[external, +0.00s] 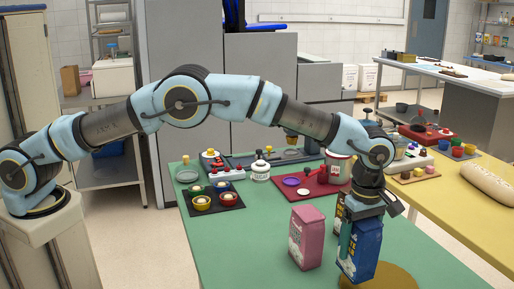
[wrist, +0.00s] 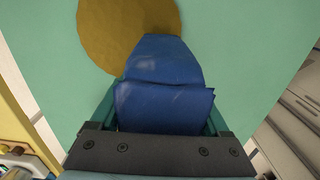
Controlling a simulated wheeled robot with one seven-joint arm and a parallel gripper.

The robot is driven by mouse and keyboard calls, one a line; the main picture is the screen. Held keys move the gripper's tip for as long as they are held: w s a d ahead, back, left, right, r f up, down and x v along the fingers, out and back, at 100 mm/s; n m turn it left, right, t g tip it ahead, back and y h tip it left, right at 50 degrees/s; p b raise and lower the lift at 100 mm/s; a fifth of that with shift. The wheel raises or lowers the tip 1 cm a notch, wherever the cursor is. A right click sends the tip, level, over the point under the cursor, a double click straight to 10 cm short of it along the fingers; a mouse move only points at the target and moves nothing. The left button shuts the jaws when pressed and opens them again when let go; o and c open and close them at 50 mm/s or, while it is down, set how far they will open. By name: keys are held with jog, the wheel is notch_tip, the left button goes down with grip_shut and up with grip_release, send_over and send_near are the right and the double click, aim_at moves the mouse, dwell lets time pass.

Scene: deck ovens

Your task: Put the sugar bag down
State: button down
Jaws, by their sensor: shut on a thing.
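My gripper (external: 358,232) points down at the front right of the green table and is shut on a blue paper bag (external: 366,252). The wrist view shows the blue bag (wrist: 162,85) upright between the two teal fingers. Its label is too small to read, so I cannot tell from print whether it is sugar. A round ochre mat (external: 398,277) lies on the table by the bag's base; the wrist view shows the mat (wrist: 108,32) partly covered by the bag. I cannot tell whether the bag touches the surface.
A pink bag (external: 306,238) stands just left of the blue one. Another bag is mostly hidden behind my gripper. A dark tray of bowls (external: 214,200) and a red board (external: 318,187) lie farther back. The green table's (external: 245,255) front left is clear.

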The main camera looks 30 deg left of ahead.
jog(key=shift+f+p, duration=0.65)
jog(key=shift+f, duration=1.15)
jog(key=shift+f, duration=0.1)
grip_release()
jog(key=shift+f, duration=0.1)
notch_tip(320, 180, up, 11)
jog(key=b, duration=0.3)
jog(key=shift+r, duration=0.65)
